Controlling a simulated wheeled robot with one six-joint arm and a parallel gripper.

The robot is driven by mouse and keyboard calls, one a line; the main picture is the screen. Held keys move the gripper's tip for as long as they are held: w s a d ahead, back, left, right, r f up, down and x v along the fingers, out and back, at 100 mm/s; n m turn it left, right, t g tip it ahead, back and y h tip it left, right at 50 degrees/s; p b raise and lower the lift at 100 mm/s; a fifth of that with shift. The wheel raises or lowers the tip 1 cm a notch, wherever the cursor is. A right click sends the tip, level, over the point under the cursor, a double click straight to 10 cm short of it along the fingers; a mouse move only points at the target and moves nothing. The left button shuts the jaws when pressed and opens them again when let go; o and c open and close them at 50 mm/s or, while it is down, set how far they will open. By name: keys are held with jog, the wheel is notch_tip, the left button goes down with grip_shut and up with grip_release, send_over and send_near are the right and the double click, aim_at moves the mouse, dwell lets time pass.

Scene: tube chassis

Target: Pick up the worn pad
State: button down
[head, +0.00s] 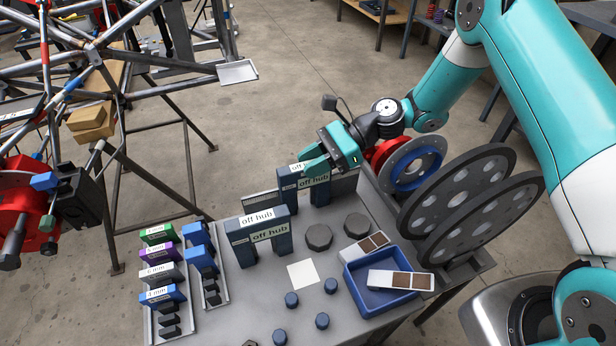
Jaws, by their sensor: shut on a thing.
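Two white plates with brown pads show: one (362,248) leans on the blue tray's back left rim, the other (400,282) lies across the tray (358,292). I cannot tell which is worn. My gripper (316,162) is away from both, at the back of the bench. It is shut on the top of the rear dark blue "off hub" block (288,190), which appears upright at the bench's back. The teal fingers hide part of its label.
A second "off hub" block (260,232) stands in front. Large dark discs (455,190) and a blue-ringed disc (417,165) stand at right. Dark knobs (319,237), a white square (303,274), blue pegs (322,321) and labelled blocks (160,272) occupy the bench.

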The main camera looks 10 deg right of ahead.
notch_tip(320, 180, up, 20)
jog(key=p, duration=0.3)
